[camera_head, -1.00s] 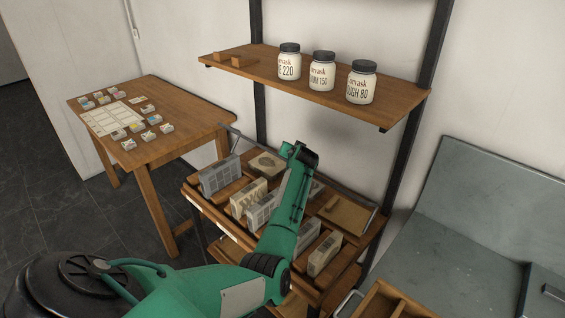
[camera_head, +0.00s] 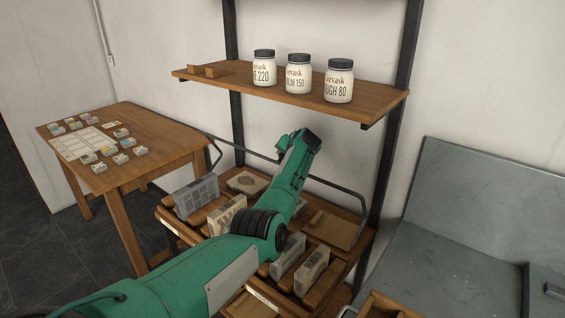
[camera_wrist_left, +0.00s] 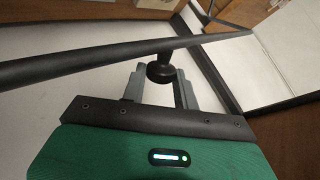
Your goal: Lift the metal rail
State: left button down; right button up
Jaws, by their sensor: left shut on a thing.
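The metal rail (camera_head: 341,187) is a thin dark bar with bent ends, spanning the back of the sloped wooden rack. In the head view my left arm hides its middle. In the left wrist view the rail (camera_wrist_left: 95,60) crosses the picture at a slant, and a dark round knob (camera_wrist_left: 160,73) shows beside it. My left gripper (camera_wrist_left: 160,85) is shut on the rail at this knob, one grey finger on each side. In the head view the gripper's fingertips are hidden behind my green wrist. My right gripper is not in view.
The wooden rack (camera_head: 170,222) holds several grey and beige blocks (camera_head: 195,196). A shelf (camera_head: 270,91) with three labelled jars (camera_head: 299,78) is above. A small table (camera_head: 130,170) with cards stands left. A grey sink-like bench (camera_head: 440,250) is at right.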

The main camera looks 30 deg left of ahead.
pick_arm(q)
jog(key=shift+w+f, duration=0.15)
jog(key=shift+w, duration=0.1)
jog(key=shift+b, duration=0.3)
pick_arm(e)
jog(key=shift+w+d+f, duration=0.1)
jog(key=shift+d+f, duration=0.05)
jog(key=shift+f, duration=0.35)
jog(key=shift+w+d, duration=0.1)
pick_arm(q)
jog(key=c, duration=1.1)
grip_release()
jog(key=shift+w, duration=0.1)
jog(key=shift+o, duration=0.2)
jog(key=b+v, duration=0.1)
jog(key=v, duration=1.2)
jog(key=shift+d+r, duration=0.25)
jog(key=shift+r, duration=0.1)
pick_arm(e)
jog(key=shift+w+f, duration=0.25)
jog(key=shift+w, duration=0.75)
